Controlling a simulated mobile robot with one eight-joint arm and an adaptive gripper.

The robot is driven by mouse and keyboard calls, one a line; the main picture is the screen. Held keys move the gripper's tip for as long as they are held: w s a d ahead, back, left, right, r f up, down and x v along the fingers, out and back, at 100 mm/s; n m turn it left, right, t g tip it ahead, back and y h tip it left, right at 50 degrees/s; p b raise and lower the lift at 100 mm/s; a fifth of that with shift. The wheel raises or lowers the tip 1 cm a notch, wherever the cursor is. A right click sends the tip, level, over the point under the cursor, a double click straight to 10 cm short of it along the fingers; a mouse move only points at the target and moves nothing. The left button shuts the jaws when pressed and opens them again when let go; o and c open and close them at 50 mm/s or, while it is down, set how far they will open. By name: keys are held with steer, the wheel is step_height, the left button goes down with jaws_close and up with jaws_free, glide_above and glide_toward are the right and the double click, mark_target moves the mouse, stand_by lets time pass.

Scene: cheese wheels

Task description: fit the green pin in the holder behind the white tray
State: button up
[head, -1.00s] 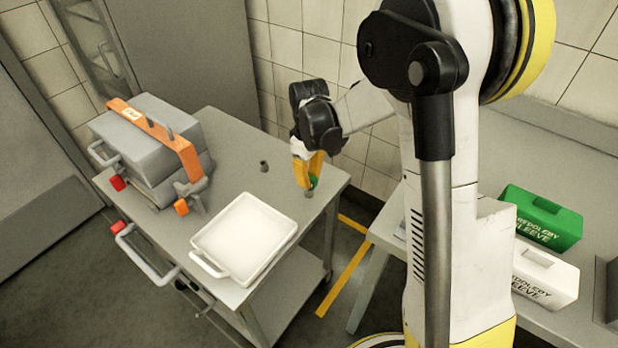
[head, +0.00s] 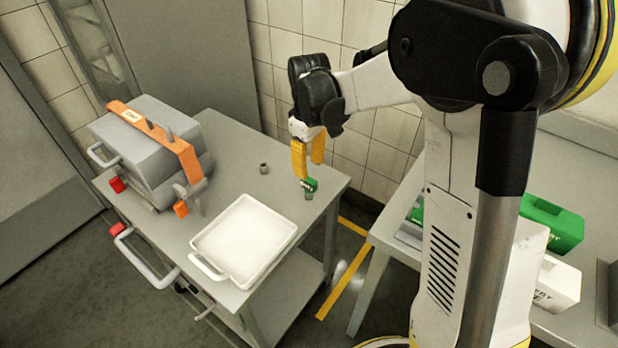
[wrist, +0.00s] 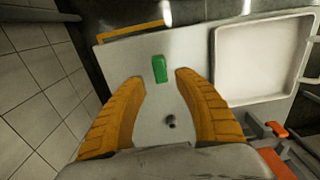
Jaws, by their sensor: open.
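A second grey holder (head: 264,168) stands empty farther left. My gripper (head: 310,169) is open just above the pin, holding nothing. In the wrist view the pin (wrist: 159,68) lies between and slightly beyond the open fingertips (wrist: 161,77), apart from both. The empty holder (wrist: 170,121) shows between the fingers. The pin's own holder is hidden there.
A grey case (head: 150,140) with an orange strap stands on the left of the cart (head: 225,150). A tiled wall (head: 350,150) is close behind my gripper. A green box (head: 555,225) and a white box (head: 560,283) stand on the right bench.

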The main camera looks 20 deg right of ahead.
mark_target(309, 180)
steer(key=shift+r, duration=2.8)
steer(key=shift+r, duration=0.1)
steer(key=s+r+m+t, duration=0.2)
steer(key=s+m+t, duration=0.1)
steer(key=s, duration=0.7)
steer(key=s+r+m+t, duration=0.2)
steer(key=s+m+t, duration=0.2)
steer(key=s, duration=0.6)
steer(key=shift+r, duration=0.3)
